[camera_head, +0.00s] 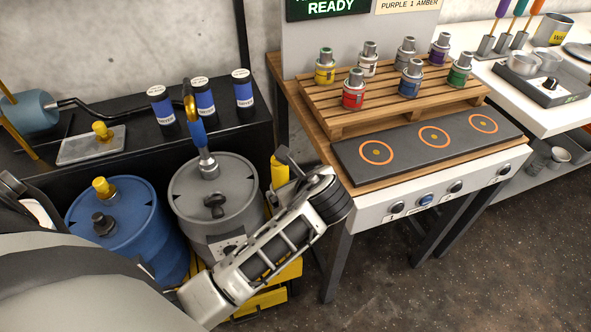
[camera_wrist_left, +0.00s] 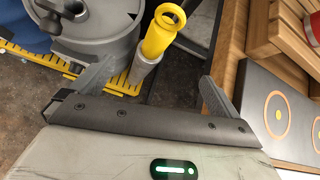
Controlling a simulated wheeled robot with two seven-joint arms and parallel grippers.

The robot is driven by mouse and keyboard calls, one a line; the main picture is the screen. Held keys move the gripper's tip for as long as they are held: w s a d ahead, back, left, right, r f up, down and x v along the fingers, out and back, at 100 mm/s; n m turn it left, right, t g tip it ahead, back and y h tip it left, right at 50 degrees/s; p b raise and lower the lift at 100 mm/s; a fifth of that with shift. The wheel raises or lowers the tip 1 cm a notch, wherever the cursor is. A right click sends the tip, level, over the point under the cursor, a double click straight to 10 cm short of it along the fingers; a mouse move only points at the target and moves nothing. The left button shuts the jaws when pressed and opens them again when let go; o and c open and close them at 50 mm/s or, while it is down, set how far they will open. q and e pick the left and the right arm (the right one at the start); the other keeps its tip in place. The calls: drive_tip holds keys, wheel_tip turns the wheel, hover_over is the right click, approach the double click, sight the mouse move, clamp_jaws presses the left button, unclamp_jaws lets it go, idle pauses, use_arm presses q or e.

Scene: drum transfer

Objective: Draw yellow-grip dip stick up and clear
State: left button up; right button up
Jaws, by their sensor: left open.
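The dip stick's yellow grip (camera_head: 279,172) stands just right of the grey drum (camera_head: 205,228), partly hidden by my left gripper (camera_head: 283,182). In the left wrist view the yellow looped grip (camera_wrist_left: 163,28) sits above a short grey sleeve (camera_wrist_left: 145,70). My left gripper (camera_wrist_left: 156,76) is open there, one finger on each side of the sleeve's line. The grip appears just beyond the fingertips, and I cannot tell whether anything touches. The lower part of the stick is hidden. My right gripper is not in view.
A blue drum (camera_head: 118,222) stands left of the grey drum, which carries a blue-handled fitting (camera_head: 198,135). A wooden bench with a dark ringed plate (camera_head: 425,142) and a pallet of paint cans (camera_head: 385,88) stands close on the right. Dark floor (camera_head: 450,280) is clear in front.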

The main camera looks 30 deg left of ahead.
sight(283, 171)
use_arm(q)
drive_tip(key=shift+m+y, duration=0.5)
drive_tip(key=shift+m, duration=0.1)
drive_tip(key=w+a+f+b, duration=0.1)
drive_tip(key=b, duration=0.1)
drive_tip(key=w+a+b, duration=0.1)
drive_tip(key=a+b, duration=0.1)
drive_tip(key=b, duration=0.1)
drive_tip(key=w+a+f+b, duration=0.1)
drive_tip(key=a+b, duration=0.1)
drive_tip(key=shift+w+f, duration=0.15)
drive_tip(key=shift+f, duration=0.2)
drive_tip(key=x, duration=0.2)
drive_tip(key=shift+w+a+p, duration=0.2)
drive_tip(key=shift+a+p, duration=0.1)
drive_tip(key=shift+p, duration=0.1)
drive_tip(key=shift+x, duration=0.75)
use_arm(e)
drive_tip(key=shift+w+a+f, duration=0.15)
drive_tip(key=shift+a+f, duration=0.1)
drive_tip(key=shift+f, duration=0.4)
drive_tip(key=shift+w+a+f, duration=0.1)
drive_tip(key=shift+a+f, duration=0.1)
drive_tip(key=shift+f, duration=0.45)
use_arm(q)
clamp_jaws()
drive_tip(key=shift+s+f, duration=0.1)
